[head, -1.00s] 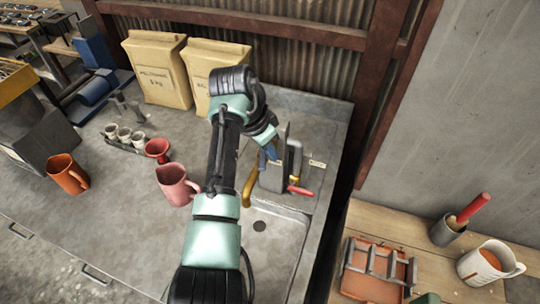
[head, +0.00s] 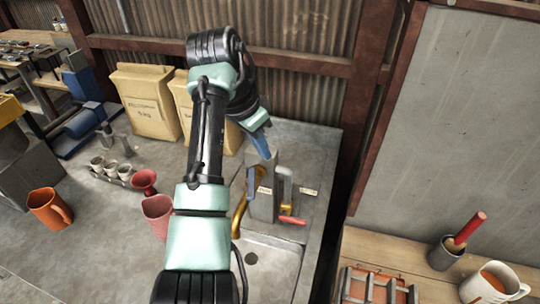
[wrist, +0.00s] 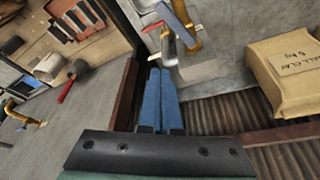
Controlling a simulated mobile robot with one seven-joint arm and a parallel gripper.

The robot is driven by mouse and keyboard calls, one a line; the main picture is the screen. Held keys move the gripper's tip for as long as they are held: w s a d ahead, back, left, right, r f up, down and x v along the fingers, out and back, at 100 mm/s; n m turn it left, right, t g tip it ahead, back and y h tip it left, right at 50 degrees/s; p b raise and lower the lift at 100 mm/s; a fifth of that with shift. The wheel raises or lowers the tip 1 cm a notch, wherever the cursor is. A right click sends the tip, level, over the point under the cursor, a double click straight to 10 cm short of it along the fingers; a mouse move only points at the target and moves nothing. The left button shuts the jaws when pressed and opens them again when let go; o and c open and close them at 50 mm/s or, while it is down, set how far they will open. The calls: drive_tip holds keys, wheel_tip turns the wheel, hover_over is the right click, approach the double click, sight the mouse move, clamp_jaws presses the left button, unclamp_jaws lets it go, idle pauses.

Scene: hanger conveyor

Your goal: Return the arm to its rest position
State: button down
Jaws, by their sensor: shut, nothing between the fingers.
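My gripper (head: 264,146) is raised over the back of the metal counter, above the grey block-like fixture with a brass tap beside it. Its blue fingers lie together and hold nothing. In the wrist view the fingers (wrist: 160,75) also show side by side, pointing up the picture toward the fixture and tap. In the head view my arm covers part of the counter and of one paper bag.
The grey fixture (head: 262,200), brass tap (head: 238,222) and sink (head: 262,268) are below the gripper. Paper bags (head: 147,102) stand behind. Pitchers (head: 157,214) (head: 48,207) and a red funnel (head: 144,181) stand left. A wooden bench (head: 385,252) is at right.

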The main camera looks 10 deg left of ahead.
drive_tip(key=shift+r, duration=0.2)
drive_tip(key=w+d+r+n+t, duration=0.1)
drive_tip(key=w+d+r+t, duration=0.4)
drive_tip(key=r+t, duration=0.15)
wheel_tip(320, 180, up, 15)
drive_tip(key=s+d+n+t, duration=0.2)
drive_tip(key=d+n+t, duration=0.1)
drive_tip(key=t, duration=0.4)
drive_tip(key=s+r+n+t+y, duration=0.1)
drive_tip(key=s+r+n+t, duration=0.1)
drive_tip(key=s+r+t, duration=0.3)
drive_tip(key=s+r+n+t+y+b, duration=0.1)
drive_tip(key=s+r+t, duration=0.5)
drive_tip(key=s+r, duration=0.6)
drive_tip(key=s+n, duration=0.1)
drive_tip(key=s, duration=0.4)
drive_tip(key=shift+s+a+r, duration=0.2)
drive_tip(key=shift+r, duration=0.15)
